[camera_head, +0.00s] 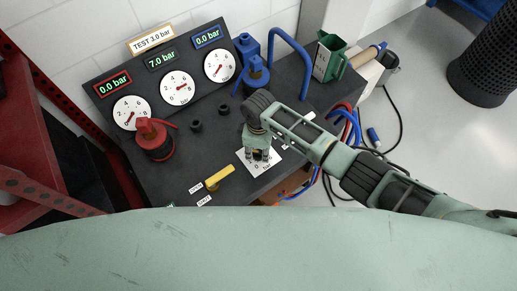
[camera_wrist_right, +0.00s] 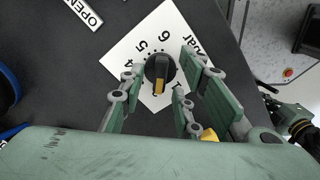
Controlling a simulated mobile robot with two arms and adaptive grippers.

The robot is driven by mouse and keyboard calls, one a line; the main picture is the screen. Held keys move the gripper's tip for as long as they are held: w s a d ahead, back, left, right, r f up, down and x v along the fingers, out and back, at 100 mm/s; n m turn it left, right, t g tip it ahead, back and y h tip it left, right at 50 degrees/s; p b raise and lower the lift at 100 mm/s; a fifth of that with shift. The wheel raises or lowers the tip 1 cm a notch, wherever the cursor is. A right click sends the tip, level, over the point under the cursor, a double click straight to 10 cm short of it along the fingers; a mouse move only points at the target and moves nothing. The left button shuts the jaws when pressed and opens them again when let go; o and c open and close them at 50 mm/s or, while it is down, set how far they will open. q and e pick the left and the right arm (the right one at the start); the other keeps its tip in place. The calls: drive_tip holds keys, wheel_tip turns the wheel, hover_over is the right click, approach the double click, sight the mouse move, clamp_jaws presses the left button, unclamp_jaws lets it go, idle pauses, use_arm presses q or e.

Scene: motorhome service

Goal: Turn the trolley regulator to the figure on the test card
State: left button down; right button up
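The test card (camera_head: 152,39) reads "TEST 3.0 bar" at the top of the black trolley panel. The regulator knob (camera_wrist_right: 160,68) is black with a yellow pointer, which points toward the bottom of the right wrist view. It sits on a white numbered dial plate (camera_wrist_right: 124,45); a 5 and a 6 are legible, others are partly hidden. My right gripper (camera_head: 258,152) is over the plate, pointing down and hiding the knob in the head view. In the wrist view its open fingers (camera_wrist_right: 159,80) stand around the knob with visible gaps. My left gripper is not in view.
The middle display (camera_head: 161,58) reads 7.0 bar; the red (camera_head: 113,84) and blue (camera_head: 207,37) displays read 0.0 bar. Three gauges sit below. A red coupling (camera_head: 153,139), blue fitting (camera_head: 256,76) and yellow lever (camera_head: 220,178) stand nearby. A green jug (camera_head: 328,59) is behind.

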drive_tip(key=shift+f, duration=0.15)
drive_tip(key=shift+c, duration=0.5)
clamp_jaws()
drive_tip(key=shift+m+p, duration=0.65)
drive_tip(key=shift+m, duration=0.05)
drive_tip(key=shift+m+p, duration=0.8)
drive_tip(key=shift+m, duration=0.3)
drive_tip(key=m+p, duration=0.1)
drive_tip(key=m, duration=0.2)
drive_tip(key=shift+p, duration=0.3)
drive_tip(key=shift+m+p, duration=0.35)
drive_tip(key=shift+m, duration=0.65)
